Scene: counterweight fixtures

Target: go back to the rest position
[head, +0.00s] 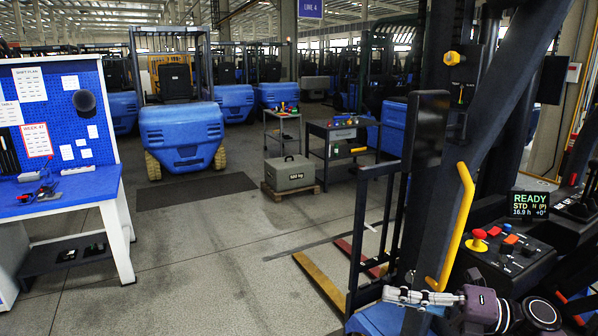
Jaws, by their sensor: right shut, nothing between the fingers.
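My right gripper (393,294) is at the lower right of the head view, with its light grey fingers pointing left. It is shut and holds nothing. It is in front of the dark mast of a forklift, below the yellow grab handle (461,225). To its right is a control panel (500,250) with a red mushroom button on a yellow base and several small switches. I cannot tell whether the gripper touches the forklift. My left gripper is not in view.
A small display (528,205) reading READY stands above the control panel. A blue workbench (75,190) is at the left. A grey 500 kg weight (290,173) sits on a pallet. Fork tines (325,282) extend over the floor.

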